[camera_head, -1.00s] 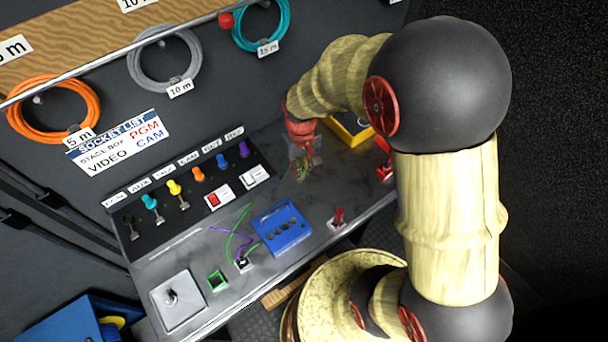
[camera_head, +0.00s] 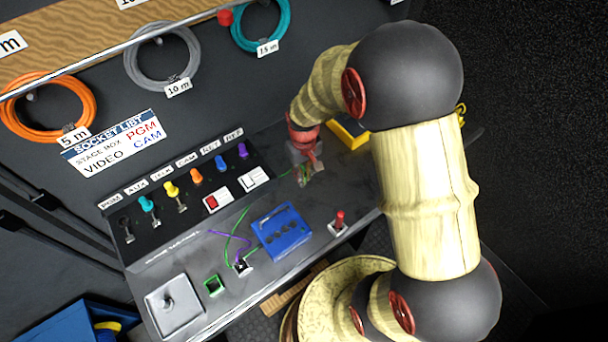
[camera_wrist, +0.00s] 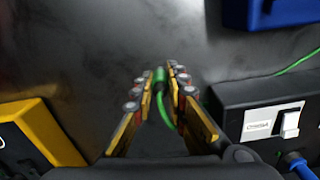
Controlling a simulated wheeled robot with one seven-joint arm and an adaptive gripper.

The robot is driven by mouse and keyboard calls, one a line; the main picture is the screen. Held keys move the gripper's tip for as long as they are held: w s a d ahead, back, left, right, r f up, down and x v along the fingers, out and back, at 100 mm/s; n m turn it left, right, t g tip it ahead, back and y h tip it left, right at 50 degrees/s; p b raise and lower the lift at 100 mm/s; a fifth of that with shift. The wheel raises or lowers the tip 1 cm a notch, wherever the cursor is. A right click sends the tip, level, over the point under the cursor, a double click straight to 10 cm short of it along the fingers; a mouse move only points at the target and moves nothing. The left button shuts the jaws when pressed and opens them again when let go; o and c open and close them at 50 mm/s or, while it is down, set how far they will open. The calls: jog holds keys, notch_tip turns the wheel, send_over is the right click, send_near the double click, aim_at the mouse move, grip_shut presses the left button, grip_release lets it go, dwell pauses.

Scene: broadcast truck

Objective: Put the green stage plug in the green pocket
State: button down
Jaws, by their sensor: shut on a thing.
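My gripper (camera_wrist: 161,88) is shut on the green stage plug (camera_wrist: 160,76), which shows between the fingertips in the wrist view. A green cable hangs from the plug back between the fingers. In the head view my gripper (camera_head: 311,172) is over the desk, right of the black switch panel; the plug is too small to make out there. The green pocket (camera_head: 213,286) is a small green-rimmed square on the desk's front left part, well away from my gripper.
A red-handled lever (camera_head: 338,222) is at the front edge, and a grey plate with a knob (camera_head: 174,305) is left of the pocket. A yellow case (camera_head: 349,133) lies behind my gripper.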

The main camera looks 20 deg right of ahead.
jog(key=c, duration=1.8)
grip_release()
jog(key=shift+f, duration=0.1)
